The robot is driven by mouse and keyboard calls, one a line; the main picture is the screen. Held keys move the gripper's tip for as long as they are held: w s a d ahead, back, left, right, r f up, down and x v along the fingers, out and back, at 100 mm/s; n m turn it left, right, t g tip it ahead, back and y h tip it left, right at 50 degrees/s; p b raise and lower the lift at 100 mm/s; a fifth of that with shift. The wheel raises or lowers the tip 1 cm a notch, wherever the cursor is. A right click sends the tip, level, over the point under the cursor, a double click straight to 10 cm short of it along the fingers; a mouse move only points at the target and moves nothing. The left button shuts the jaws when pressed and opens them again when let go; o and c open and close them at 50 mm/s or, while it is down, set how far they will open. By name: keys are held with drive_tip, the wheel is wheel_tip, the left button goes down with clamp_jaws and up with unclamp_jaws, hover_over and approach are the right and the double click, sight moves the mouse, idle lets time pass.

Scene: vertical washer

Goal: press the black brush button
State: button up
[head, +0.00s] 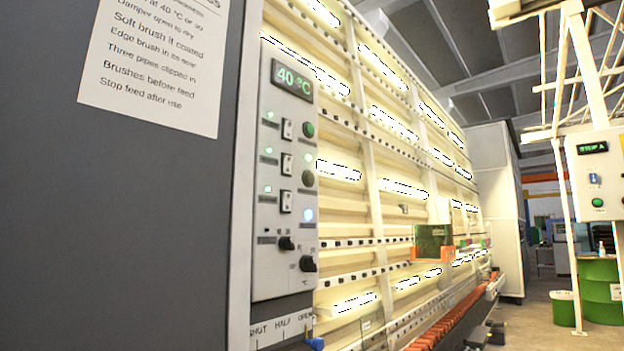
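The control panel (270,225) is a tall light-grey plate on the washer's near end, left of the picture's middle. Nothing covers these buttons. My gripper is not in view.
Several rocker switches (286,164) with green lamps stand left of the buttons, under a "40 °C" display (291,79). Two black knobs (286,243) are lower. A blue-ended lever (314,344) is beneath. A grey wall with a notice (155,60) fills the left.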

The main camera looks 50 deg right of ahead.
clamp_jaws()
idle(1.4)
